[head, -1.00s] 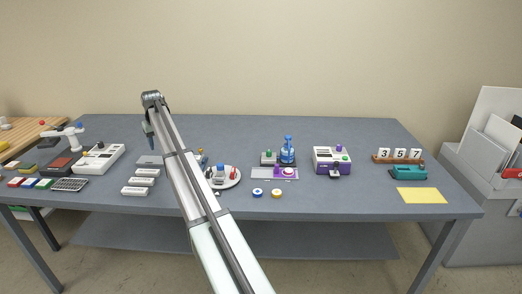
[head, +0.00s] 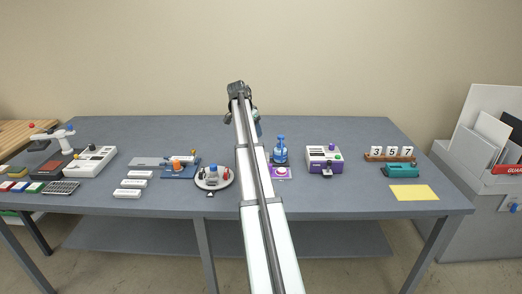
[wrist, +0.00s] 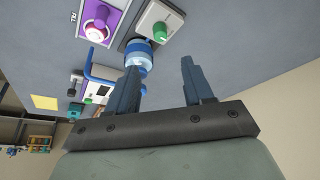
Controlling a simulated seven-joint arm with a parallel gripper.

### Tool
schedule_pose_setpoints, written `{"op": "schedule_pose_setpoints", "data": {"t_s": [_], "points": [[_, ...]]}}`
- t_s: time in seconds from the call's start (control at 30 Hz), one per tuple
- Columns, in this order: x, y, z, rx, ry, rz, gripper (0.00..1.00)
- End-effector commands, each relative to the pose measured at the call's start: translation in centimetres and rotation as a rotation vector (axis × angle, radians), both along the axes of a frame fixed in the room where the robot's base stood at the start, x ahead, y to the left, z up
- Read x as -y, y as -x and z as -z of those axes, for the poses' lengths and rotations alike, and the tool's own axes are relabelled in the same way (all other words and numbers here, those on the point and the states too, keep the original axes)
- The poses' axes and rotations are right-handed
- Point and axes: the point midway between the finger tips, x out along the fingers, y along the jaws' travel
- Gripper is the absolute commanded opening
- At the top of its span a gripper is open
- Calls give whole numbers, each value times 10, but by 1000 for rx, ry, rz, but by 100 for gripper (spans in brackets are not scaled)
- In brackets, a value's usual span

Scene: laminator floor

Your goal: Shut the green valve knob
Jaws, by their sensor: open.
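The green valve knob (wrist: 160,32) sits on a pale box (wrist: 163,17) in the wrist view, beside a blue bottle (wrist: 138,56). In the head view my arm hides the knob and its box, while the blue bottle (head: 280,152) shows just right of the arm. My gripper (wrist: 160,66) is open and empty, its two fingers apart. The knob appears beyond the fingertips, roughly in line with the gap and not touching them. In the head view my gripper (head: 258,128) is above the table's back half, partly hidden by my arm.
A purple base with a round button (head: 281,171) lies in front of the bottle. A purple-and-white machine (head: 324,158) with its own green knob stands to the right. A round tray (head: 228,178) stands left of my arm. The table's back strip (head: 340,130) is clear.

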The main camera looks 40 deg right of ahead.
Motion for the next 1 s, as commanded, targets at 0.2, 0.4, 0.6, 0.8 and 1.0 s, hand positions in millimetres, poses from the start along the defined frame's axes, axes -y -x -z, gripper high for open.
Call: {"op": "schedule_pose_setpoints", "data": {"t_s": [0.2, 0.4, 0.6, 0.8, 1.0], "points": [[13, 0, 34, -2, -2, -2, 51], [26, 0, 67, -2, -2, -2, 51], [38, 0, 94, 0, -2, -3, 51], [45, -1, 111, 0, -2, -4, 51], [47, -1, 117, 1, -1, -5, 51]]}}
